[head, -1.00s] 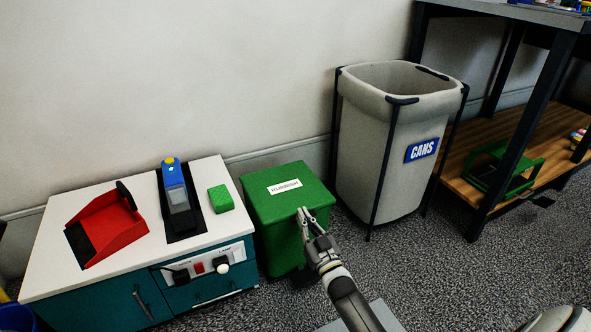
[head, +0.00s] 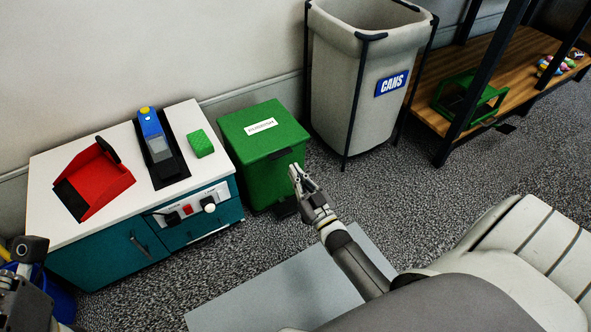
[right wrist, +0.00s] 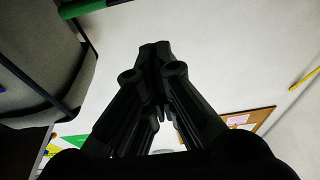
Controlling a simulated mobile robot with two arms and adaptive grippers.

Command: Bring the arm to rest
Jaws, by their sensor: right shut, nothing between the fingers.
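My right gripper (head: 299,177) is shut and empty in the head view. It is in the air in front of the green lidded bin (head: 262,128), near the bin's right front side, and I see no contact between them. In the right wrist view my right gripper (right wrist: 155,52) has its dark fingers together, with a pale wall behind them. Part of my left arm shows at the lower left edge of the head view, but its fingers cannot be made out.
A white-topped cabinet (head: 60,225) carries a red tray (head: 97,180), a blue-grey device (head: 155,140) and a green block (head: 200,143). A grey CANS bin (head: 345,95) and a wooden shelf (head: 530,70) stand behind. Speckled floor (head: 420,210) is clear at right.

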